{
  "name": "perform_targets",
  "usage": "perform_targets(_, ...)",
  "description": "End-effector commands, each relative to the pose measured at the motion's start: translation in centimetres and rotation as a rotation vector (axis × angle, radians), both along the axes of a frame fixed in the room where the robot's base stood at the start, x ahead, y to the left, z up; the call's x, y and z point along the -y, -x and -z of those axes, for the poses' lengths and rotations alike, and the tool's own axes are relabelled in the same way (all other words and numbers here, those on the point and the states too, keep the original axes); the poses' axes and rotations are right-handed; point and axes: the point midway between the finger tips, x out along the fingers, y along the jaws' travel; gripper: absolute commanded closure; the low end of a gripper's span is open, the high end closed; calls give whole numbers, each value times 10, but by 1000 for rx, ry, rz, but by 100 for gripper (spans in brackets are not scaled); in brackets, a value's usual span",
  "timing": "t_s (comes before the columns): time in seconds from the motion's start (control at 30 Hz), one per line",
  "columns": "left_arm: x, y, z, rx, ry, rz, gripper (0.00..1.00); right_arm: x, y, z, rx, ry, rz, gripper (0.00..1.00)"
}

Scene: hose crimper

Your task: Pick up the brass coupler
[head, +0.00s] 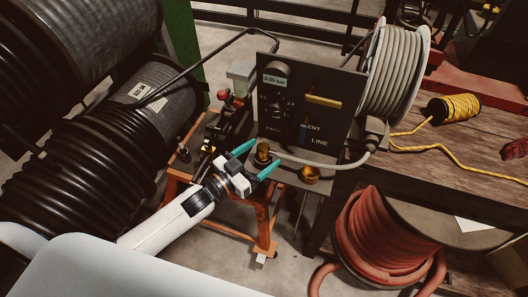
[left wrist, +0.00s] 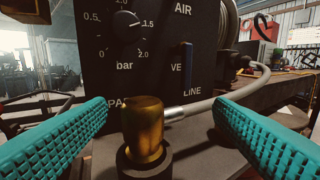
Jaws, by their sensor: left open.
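The brass coupler (left wrist: 143,128) stands upright in a dark round holder (left wrist: 144,164), in the lower middle of the left wrist view. In the head view the brass coupler (head: 263,150) is small, in front of the black panel. My left gripper (head: 256,159) is open, its teal fingers pointing at the coupler. In the left wrist view the fingers (left wrist: 160,135) lie to either side of the coupler with clear gaps. The coupler is apart from both fingers. My right gripper is not in view.
A black control panel (head: 308,104) with a gauge dial rises behind the coupler. A grey hose (head: 330,165) runs to the right from near it. A brass cup (head: 310,174) sits to the right on the bench. Red hose coils (head: 375,235) lie at lower right.

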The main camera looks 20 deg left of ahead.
Motion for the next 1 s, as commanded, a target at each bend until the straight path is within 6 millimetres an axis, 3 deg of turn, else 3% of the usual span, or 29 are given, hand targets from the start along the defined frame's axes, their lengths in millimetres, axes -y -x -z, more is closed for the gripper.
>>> perform_targets(0.3,19,-39,4,1,3,0,24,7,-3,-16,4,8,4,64)
perform_targets(0.6,22,-42,6,0,1,1,26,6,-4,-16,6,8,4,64)
perform_targets(0.9,21,-42,6,0,1,0,75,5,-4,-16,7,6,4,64)
perform_targets(1.0,21,-42,6,1,0,0,76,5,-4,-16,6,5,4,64)
